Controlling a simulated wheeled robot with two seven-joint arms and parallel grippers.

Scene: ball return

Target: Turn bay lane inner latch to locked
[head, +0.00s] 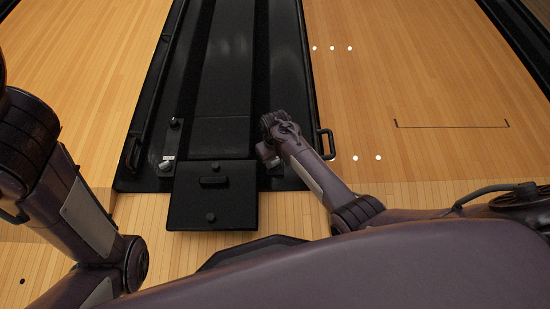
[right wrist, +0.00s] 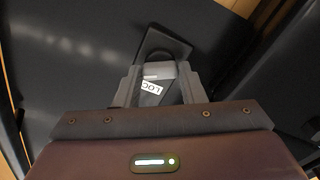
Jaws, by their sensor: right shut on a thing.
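My right gripper (head: 268,156) is at the front right of the black bay lane, beside the hatch plate. In the right wrist view its two fingers (right wrist: 158,82) are closed on either side of a dark latch (right wrist: 152,74). A white label reading "LOC", its remainder hidden, shows between the fingers. The latch is mostly hidden by my gripper in the head view. A second latch (head: 166,164) with a pale label stands at the front left of the lane. My left arm comes in at the left; its gripper is out of view.
A black hatch plate (head: 212,213) with a handle and knob lies at the lane's front, between the latches. Black side handles (head: 328,145) stick out from the lane's edges. Wooden floor (head: 420,80) lies clear to the right.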

